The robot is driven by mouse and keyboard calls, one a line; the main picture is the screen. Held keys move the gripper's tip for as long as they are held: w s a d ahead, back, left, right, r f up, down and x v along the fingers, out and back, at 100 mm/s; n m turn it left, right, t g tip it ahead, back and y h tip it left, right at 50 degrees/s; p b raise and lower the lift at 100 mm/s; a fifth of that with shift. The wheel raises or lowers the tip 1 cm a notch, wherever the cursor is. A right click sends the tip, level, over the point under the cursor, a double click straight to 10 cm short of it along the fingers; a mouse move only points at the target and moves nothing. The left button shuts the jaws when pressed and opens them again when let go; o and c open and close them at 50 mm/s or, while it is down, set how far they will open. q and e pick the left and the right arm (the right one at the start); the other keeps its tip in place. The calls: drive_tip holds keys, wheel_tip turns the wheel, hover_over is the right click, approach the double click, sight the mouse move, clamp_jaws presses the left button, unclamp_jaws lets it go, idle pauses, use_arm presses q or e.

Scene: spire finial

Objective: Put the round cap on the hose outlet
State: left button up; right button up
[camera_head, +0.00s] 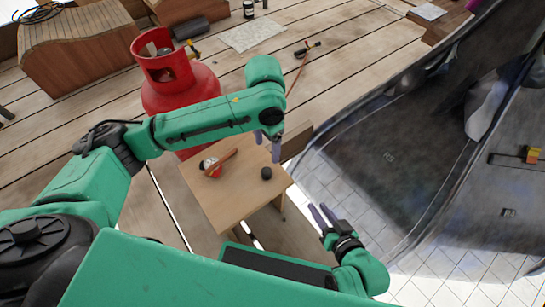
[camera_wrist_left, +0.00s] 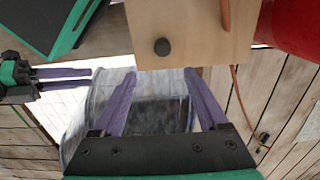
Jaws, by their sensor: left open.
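The small black round cap (camera_head: 266,173) lies on the wooden table near its right edge; it also shows in the left wrist view (camera_wrist_left: 162,46). A brown-orange hose piece (camera_head: 221,161) lies on the table beside a small red and white part (camera_head: 209,164). I cannot tell which end is the outlet. My left gripper (camera_head: 268,146) is open and empty, pointing down above the table's far right side. In the left wrist view the cap appears beyond its fingertips, between them and apart from them. My right gripper (camera_head: 318,207) is open and empty, right of the table.
The small table (camera_head: 228,203) stands beside a red gas cylinder (camera_head: 160,72), partly behind my left arm. A dark curved shell (camera_head: 390,150) fills the right. A hose with a black fitting (camera_head: 306,48) lies on the plank deck. Table space around the cap is clear.

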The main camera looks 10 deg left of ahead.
sight(267, 172)
use_arm(q)
drive_tip(key=f+b, duration=0.1)
drive_tip(key=f, duration=0.2)
drive_tip(key=f+b, duration=0.2)
drive_tip(key=f, duration=0.1)
drive_tip(key=f+b, duration=0.2)
drive_tip(key=f, duration=0.1)
drive_tip(key=shift+s, duration=0.25)
use_arm(e)
drive_tip(key=shift+m+t, duration=0.3)
drive_tip(key=shift+t, duration=0.6)
drive_tip(key=f, duration=0.5)
drive_tip(key=shift+s+a+f, duration=0.15)
drive_tip(key=shift+s+a, duration=0.15)
use_arm(q)
drive_tip(key=shift+r, duration=0.1)
